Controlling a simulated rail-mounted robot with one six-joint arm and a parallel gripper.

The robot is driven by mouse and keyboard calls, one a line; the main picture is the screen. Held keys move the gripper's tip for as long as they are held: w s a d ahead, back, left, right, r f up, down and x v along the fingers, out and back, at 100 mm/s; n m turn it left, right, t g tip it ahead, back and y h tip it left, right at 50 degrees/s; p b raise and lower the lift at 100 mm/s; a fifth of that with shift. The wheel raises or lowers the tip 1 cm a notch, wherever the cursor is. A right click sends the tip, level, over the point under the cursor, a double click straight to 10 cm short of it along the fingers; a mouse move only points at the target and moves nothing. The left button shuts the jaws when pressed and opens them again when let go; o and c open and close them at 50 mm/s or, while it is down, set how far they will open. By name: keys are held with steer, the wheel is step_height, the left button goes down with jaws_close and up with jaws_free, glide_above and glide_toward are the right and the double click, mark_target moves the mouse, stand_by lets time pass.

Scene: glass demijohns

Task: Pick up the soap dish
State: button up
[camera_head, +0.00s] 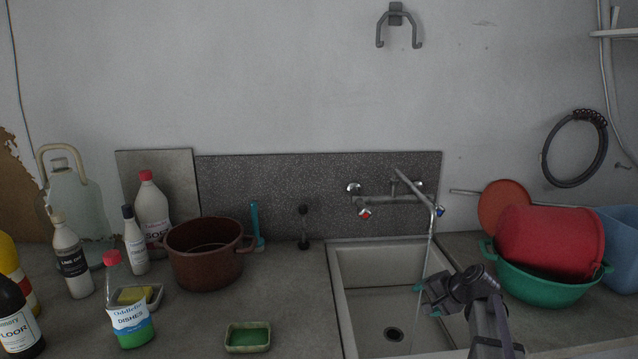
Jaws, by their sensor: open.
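A small pale rectangular dish (232,348) with a green inside, which looks like the soap dish, sits on the counter near its front edge, left of the sink. A second small dish (153,304), grey with a yellow sponge (133,295) on it, lies farther left behind the dish-soap bottle. My gripper (427,300) is open and empty above the right part of the sink, well to the right of both dishes.
A brown pot (205,262), a dish-soap bottle (129,315) and several other bottles stand left. A green basin (545,288) holding a red tub (550,240) is right. Counter between green dish and sink is clear.

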steer(key=s+a+f+n+g, duration=0.1)
steer(key=s, duration=0.2)
steer(key=s+a+f+n+g+h, duration=0.1)
steer(key=s+a, duration=0.1)
steer(key=s, duration=0.1)
steer(key=s+a+n+g, duration=0.1)
steer(key=s, duration=0.2)
steer(key=shift+s+a+f, duration=0.2)
steer(key=shift+a+f, duration=0.05)
steer(key=shift+f, duration=0.15)
steer(key=s+a+f+n+g+h, duration=0.1)
steer(key=s+a+n+g+h, duration=0.1)
steer(key=s, duration=0.5)
steer(key=s+a+f+n+g+h, duration=0.1)
steer(key=s+a+n+g+h, duration=0.1)
steer(key=s+a, duration=0.3)
steer(key=s+n, duration=0.1)
steer(key=s, duration=0.2)
steer(key=shift+s+n+h, duration=0.25)
steer(key=shift+n+h, duration=0.05)
steer(key=shift+o, duration=0.3)
steer(key=shift+w+a, duration=0.2)
steer(key=shift+a, duration=0.1)
steer(key=o, duration=0.5)
steer(key=shift+d, duration=0.1)
steer(key=shift+w, duration=0.1)
